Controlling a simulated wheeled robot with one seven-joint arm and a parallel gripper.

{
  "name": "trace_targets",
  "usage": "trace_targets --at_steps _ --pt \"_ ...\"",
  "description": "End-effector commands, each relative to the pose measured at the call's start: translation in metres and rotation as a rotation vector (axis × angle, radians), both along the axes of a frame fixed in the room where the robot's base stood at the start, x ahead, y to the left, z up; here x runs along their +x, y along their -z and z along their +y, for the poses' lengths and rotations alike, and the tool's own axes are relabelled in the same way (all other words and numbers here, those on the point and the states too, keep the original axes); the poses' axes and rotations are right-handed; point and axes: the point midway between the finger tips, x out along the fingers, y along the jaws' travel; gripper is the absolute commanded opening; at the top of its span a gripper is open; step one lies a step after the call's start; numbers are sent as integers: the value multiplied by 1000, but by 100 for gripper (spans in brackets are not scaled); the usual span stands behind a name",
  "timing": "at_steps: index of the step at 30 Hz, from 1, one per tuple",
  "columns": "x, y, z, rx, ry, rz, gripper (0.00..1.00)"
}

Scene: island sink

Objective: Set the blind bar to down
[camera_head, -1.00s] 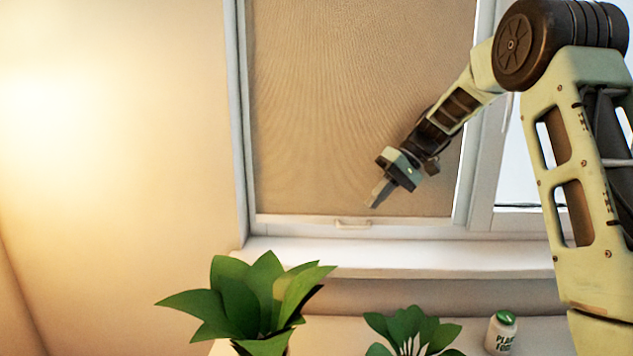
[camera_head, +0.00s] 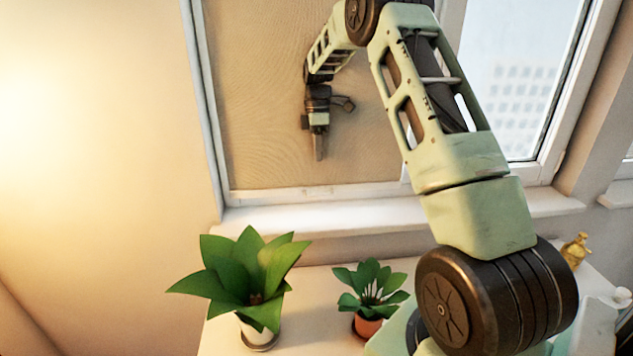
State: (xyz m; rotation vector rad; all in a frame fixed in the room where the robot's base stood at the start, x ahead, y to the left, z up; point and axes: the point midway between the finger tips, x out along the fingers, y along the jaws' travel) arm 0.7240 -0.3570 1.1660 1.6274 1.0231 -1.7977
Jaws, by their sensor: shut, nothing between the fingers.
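The tan blind (camera_head: 250,110) covers the left window pane and reaches down close to the sill. Its pale blind bar (camera_head: 280,194) runs along the bottom edge, with a small handle (camera_head: 318,190) near its middle. My gripper (camera_head: 319,158) points downward in front of the blind, above the handle in the picture. Its fingers are shut and empty. It looks apart from the handle, but the depth gap to the blind is hard to tell.
A white sill (camera_head: 300,218) runs below the window. A larger potted plant (camera_head: 247,280) and a smaller one (camera_head: 370,298) stand on the counter (camera_head: 310,300) below. A gold figurine (camera_head: 575,250) is at the right. The right pane (camera_head: 505,90) is uncovered.

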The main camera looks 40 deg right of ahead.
Motion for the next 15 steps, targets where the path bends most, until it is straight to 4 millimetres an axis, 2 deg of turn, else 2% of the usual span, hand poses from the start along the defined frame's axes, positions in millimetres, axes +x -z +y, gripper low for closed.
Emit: trace_targets --at_steps 9,15 --pt "-11 61 9 2 -1 4 0" --pt "-15 86 12 2 1 1 0"
